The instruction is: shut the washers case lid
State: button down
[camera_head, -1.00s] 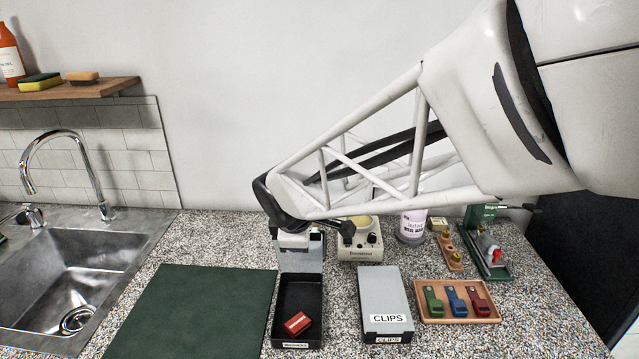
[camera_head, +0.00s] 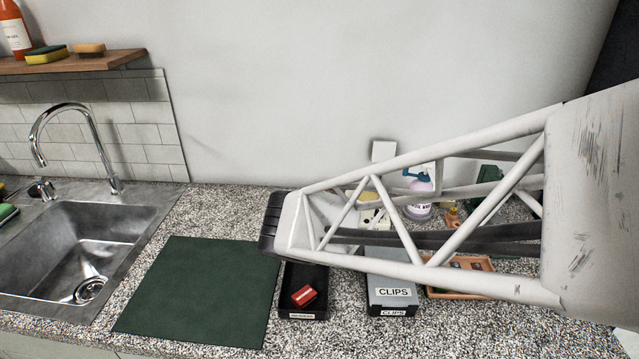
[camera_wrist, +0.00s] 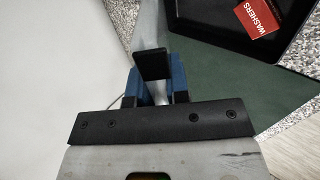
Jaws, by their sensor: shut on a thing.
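The washers case (camera_head: 302,292) is a black open tray with a white front label. A red box marked WASHERS (camera_head: 304,296) lies inside, and it also shows in the wrist view (camera_wrist: 258,17). My arm covers the back of the case and the lid in the head view. In the wrist view, my gripper (camera_wrist: 155,82) is shut on the grey lid (camera_wrist: 148,25), which appears nearly edge-on beside the tray. The lid's exact angle is hard to tell. My gripper's fingers are hidden in the head view.
A closed grey CLIPS case (camera_head: 392,293) stands just right of the washers case. A wooden tray (camera_head: 437,293) is beyond it, partly behind my arm. A dark green mat (camera_head: 200,295) lies left, with a sink (camera_head: 60,250) farther left.

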jog(key=shift+s+f, duration=0.3)
jog(key=shift+s, duration=0.05)
jog(key=s+f, duration=0.1)
jog(key=f, duration=0.1)
jog(key=s+f, duration=0.2)
jog(key=f, duration=0.1)
jog(key=s+f, duration=0.2)
jog(key=f, duration=0.1)
jog(key=shift+d+f, duration=0.1)
jog(key=shift+f, duration=0.05)
jog(key=c, duration=1.9)
grip_release()
jog(key=shift+s+f, duration=0.15)
jog(key=shift+f, duration=0.7)
jog(key=shift+o, duration=0.2)
jog(key=o, duration=0.8)
jog(key=shift+c, duration=0.2)
jog(key=shift+r, duration=0.1)
